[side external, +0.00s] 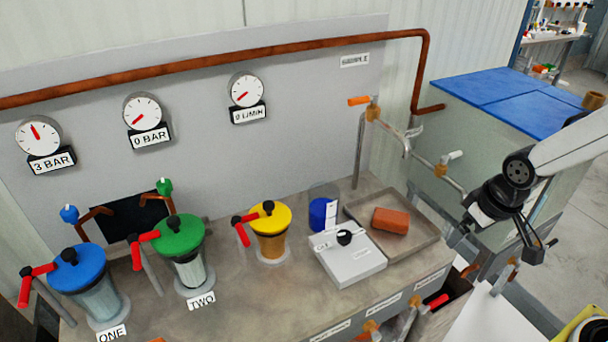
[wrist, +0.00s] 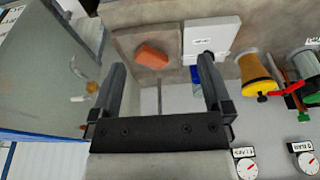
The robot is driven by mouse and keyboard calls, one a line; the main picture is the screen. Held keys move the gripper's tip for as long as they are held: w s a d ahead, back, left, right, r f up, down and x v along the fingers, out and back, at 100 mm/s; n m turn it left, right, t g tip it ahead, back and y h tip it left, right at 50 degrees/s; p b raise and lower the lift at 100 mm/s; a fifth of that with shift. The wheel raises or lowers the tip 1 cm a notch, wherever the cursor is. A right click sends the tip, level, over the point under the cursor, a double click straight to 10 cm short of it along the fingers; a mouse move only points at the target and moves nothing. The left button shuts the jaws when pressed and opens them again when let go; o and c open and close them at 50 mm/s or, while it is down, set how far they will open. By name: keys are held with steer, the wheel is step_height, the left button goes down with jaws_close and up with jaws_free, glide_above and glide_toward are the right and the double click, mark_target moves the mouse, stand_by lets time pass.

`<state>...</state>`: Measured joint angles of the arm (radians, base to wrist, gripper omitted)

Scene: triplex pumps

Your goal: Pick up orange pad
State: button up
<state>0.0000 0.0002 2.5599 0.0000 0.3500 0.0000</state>
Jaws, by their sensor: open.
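The orange pad (side external: 391,220) is a small block lying in a shallow grey-brown tray (side external: 425,238) at the right end of the bench. In the wrist view the pad (wrist: 151,57) shows beyond the fingertips, between them in the picture and nearer the left finger. My gripper (side external: 497,247) is to the right of the tray, above and apart from the pad. In the wrist view my gripper (wrist: 163,66) has its two fingers wide apart with nothing between them.
A white box with a black knob (side external: 346,262) stands left of the tray, with a blue-filled cup (side external: 323,208) behind. Pipes and a valve (side external: 441,168) run behind and right of the tray. Yellow (side external: 270,218), green (side external: 179,237) and blue (side external: 78,268) lidded pumps stand left.

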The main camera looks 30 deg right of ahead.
steer(key=m+t+y, duration=0.2)
steer(key=m+y, duration=0.8)
steer(key=m, duration=1.1)
glide_toward(395, 217)
steer(key=s+a, duration=0.4)
steer(key=a, duration=0.1)
steer(key=s+a+r, duration=0.1)
steer(key=s+a, duration=0.1)
steer(key=a, duration=0.1)
steer(key=w+d+f+m+t, duration=0.1)
steer(key=d+m, duration=0.1)
steer(key=w+d+f+m+t, duration=0.1)
steer(key=d+m+t, duration=0.1)
steer(key=w+d+f+m+t, duration=0.2)
steer(key=shift+w, duration=0.1)
steer(key=shift+h, duration=0.3)
steer(key=shift+x, duration=4)
steer(key=shift+r, duration=0.2)
